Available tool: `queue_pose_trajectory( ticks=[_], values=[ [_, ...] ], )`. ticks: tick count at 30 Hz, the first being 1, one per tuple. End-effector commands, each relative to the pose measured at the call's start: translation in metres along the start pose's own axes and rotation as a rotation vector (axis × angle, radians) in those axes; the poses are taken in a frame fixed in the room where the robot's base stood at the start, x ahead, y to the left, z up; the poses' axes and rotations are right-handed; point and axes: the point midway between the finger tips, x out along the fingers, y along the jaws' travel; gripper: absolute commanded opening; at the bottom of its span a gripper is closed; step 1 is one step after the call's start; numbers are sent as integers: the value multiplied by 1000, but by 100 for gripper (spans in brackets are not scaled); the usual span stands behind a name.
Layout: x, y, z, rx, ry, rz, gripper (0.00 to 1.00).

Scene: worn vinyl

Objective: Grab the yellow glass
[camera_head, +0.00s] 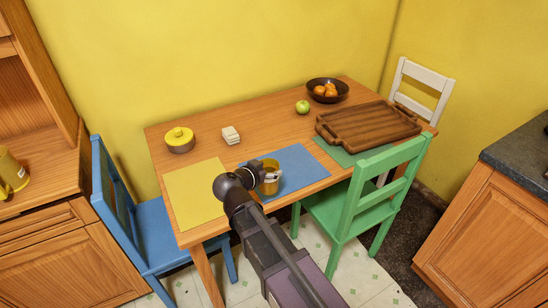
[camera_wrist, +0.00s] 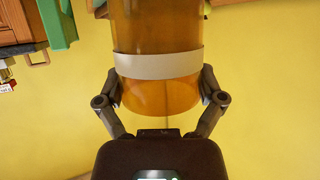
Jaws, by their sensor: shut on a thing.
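The yellow glass (camera_wrist: 160,90) is an amber see-through tumbler with a pale band around it. In the wrist view it fills the space between the two fingers of my gripper (camera_wrist: 160,85), which is shut on its sides. In the head view the glass (camera_head: 269,187) shows over the blue placemat (camera_head: 305,170), partly hidden by my gripper (camera_head: 266,175) and wrist. I cannot tell whether the glass touches the mat or is lifted off it.
The wooden table (camera_head: 270,119) also holds a yellow placemat (camera_head: 197,194), a yellow-lidded pot (camera_head: 180,140), a stack of coasters (camera_head: 231,135), a green apple (camera_head: 302,107), a fruit bowl (camera_head: 327,91) and a wooden tray (camera_head: 368,125). Blue (camera_head: 150,220), green (camera_head: 370,200) and white chairs (camera_head: 422,88) surround it.

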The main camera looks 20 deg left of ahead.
Motion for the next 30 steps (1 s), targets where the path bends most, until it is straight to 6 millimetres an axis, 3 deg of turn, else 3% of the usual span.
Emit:
queue_pose_trajectory(
  ticks=[3,9,30],
  values=[
    [-16,6,4,-2,1,-2,27],
    [-27,10,8,0,2,-1,27],
    [-29,10,8,0,2,0,27]
  ],
)
